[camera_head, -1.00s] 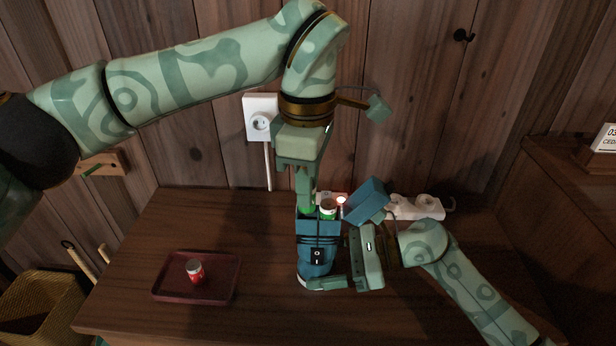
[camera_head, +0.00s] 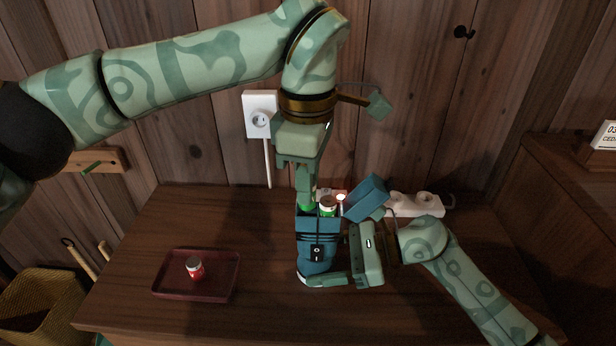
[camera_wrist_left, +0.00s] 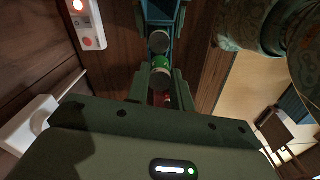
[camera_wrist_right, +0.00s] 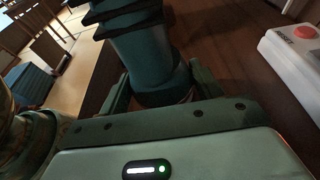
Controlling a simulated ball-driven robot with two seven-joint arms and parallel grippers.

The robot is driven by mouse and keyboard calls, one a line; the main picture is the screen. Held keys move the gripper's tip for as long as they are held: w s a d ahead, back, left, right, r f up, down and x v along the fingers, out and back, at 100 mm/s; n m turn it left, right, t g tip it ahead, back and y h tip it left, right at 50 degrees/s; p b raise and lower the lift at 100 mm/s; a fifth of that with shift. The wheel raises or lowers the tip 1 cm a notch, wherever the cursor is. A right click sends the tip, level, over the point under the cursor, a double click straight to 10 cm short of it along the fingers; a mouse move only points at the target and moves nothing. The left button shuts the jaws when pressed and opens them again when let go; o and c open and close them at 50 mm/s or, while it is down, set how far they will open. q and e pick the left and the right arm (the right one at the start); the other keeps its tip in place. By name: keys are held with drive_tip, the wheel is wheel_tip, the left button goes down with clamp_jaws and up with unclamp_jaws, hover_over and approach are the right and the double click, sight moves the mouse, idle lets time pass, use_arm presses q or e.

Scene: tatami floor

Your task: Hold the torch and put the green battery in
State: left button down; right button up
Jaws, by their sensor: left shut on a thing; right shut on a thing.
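The blue torch (camera_head: 316,255) stands upright on the wooden chest, its top end open and its blue cap (camera_head: 365,198) tilted out to the right. My right gripper (camera_head: 327,281) is shut around the torch's lower body, also seen in the right wrist view (camera_wrist_right: 148,65). My left gripper (camera_head: 307,199) points down at the torch's opening and is shut on a green battery (camera_head: 307,208), mostly hidden by the fingers; it shows in the left wrist view (camera_wrist_left: 160,77). How deep the held battery is, I cannot tell.
A dark red tray (camera_head: 165,290) with a red battery (camera_head: 195,267) lies at the left.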

use_arm(q)
drive_tip(key=shift+f, duration=1.4)
drive_tip(key=c, duration=1.1)
unclamp_jaws()
drive_tip(key=shift+c, duration=0.2)
wheel_tip(320, 180, up, 12)
drive_tip(key=shift+f, duration=0.1)
use_arm(e)
drive_tip(key=o, duration=0.8)
drive_tip(key=shift+o, duration=0.2)
drive_tip(key=shift+d, duration=0.1)
